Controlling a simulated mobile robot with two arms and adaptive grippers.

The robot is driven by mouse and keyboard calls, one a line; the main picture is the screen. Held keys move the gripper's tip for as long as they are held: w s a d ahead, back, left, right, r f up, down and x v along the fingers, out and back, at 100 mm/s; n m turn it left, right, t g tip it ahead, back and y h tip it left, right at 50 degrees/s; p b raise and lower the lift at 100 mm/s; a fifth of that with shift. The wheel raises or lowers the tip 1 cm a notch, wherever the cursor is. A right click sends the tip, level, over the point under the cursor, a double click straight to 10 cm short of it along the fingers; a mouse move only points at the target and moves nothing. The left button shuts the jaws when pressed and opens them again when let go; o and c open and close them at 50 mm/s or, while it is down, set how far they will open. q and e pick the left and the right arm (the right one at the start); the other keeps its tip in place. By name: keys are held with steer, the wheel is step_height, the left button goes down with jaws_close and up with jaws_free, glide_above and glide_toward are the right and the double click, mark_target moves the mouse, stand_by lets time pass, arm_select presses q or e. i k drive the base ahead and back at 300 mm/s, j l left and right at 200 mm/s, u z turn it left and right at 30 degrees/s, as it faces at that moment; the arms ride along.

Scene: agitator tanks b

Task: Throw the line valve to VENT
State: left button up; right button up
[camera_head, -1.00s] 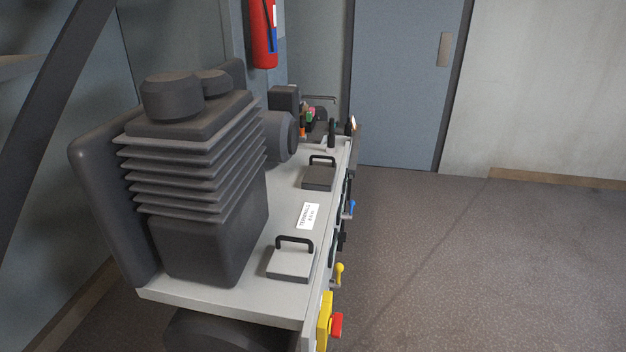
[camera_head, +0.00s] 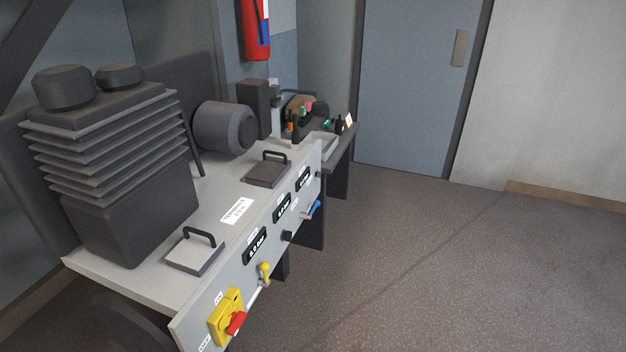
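A bench unit with a sloping front panel (camera_head: 221,284) stands at the left. On the panel are a small yellow lever (camera_head: 264,271) and, farther along, a blue lever (camera_head: 313,208). A black knob (camera_head: 287,236) sits between them. A red rotary handle (camera_head: 236,323) on a yellow plate (camera_head: 222,308) is at the near end. I cannot tell which control is the line valve; no VENT marking is readable. Several dark displays, one being the near display (camera_head: 255,246), line the panel. Neither of my grippers is in view.
A finned dark machine (camera_head: 112,155) and two handled lids, the near lid (camera_head: 195,254) and the far lid (camera_head: 268,174), are on the bench top. A side table (camera_head: 345,145) with small items stands beyond. The floor (camera_head: 420,270) right of the bench is clear, up to a blue-grey door (camera_head: 415,90).

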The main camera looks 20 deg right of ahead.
mark_target(316, 202)
steer(key=k+l, duration=0.1)
steer(key=l, duration=0.3)
steer(key=k+l, duration=0.1)
steer(key=l, duration=0.25)
steer(key=k+l, duration=0.1)
steer(key=l, duration=0.3)
steer(key=k+l, duration=0.1)
steer(key=l, duration=0.25)
steer(key=k+l, duration=0.1)
steer(key=l, duration=0.3)
steer(key=k+l+u, duration=0.1)
steer(key=l, duration=0.25)
steer(key=i+l, duration=0.1)
steer(key=i, duration=0.45)
steer(key=i+u, duration=0.15)
steer(key=i, duration=0.35)
steer(key=i+l, duration=0.2)
steer(key=i, duration=0.35)
steer(key=u, duration=0.05)
